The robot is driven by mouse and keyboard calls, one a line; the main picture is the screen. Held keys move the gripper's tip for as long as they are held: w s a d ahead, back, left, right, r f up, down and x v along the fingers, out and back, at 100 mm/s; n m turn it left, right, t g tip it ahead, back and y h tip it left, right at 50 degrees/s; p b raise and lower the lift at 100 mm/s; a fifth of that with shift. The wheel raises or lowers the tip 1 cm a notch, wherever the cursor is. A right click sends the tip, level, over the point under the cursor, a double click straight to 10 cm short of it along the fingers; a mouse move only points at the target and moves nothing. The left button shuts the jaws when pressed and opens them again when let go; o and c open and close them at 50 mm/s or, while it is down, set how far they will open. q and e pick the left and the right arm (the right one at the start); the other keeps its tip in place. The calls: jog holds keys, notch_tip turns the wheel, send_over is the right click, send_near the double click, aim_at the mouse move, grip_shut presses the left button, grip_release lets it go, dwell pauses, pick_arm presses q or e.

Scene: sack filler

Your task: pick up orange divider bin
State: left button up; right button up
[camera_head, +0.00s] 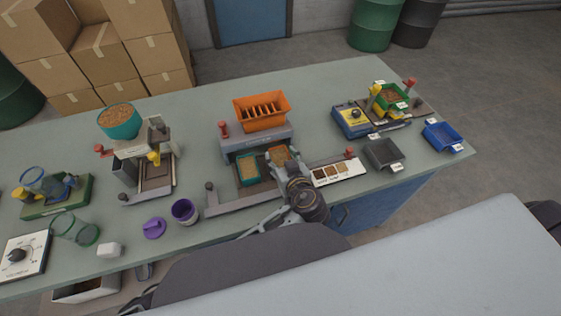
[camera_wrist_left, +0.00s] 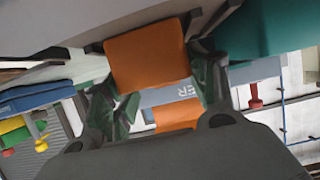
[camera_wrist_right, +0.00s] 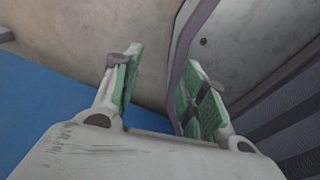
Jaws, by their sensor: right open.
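The small orange divider bin (camera_head: 279,155), holding tan grain, stands on the right part of the grey divider's base in the head view, beside a teal bin (camera_head: 247,168). My left gripper (camera_head: 283,157) is at its right, near side. In the left wrist view the orange bin (camera_wrist_left: 148,57) fills the space between the two fingers. Whether the fingers press on it is not clear. The teal bin (camera_wrist_left: 265,30) is close to the right finger there. My right gripper (camera_wrist_right: 160,65) is open and empty in the right wrist view, away from the bins.
The grey divider (camera_head: 256,143) carries a large orange hopper (camera_head: 262,112). A sample card (camera_head: 338,170) and a dark grey tray (camera_head: 383,153) lie to the right. A purple cup (camera_head: 184,211) stands to the left. A blue surface (camera_wrist_right: 55,130) is near my right gripper.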

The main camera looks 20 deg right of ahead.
pick_arm(q)
jog(key=c, duration=0.5)
pick_arm(e)
jog(key=shift+w, duration=0.15)
pick_arm(q)
jog(key=shift+r, duration=0.25)
jog(key=shift+r+p, duration=0.5)
notch_tip(320, 180, up, 16)
jog(key=p, duration=1)
jog(key=shift+r+p, duration=0.25)
jog(key=shift+p, duration=0.15)
pick_arm(e)
jog(key=s+a+r, duration=0.2)
jog(key=a+r, duration=0.1)
jog(key=r, duration=0.8)
jog(key=shift+a+r, duration=0.3)
jog(key=shift+r, duration=0.05)
jog(key=shift+d, duration=0.3)
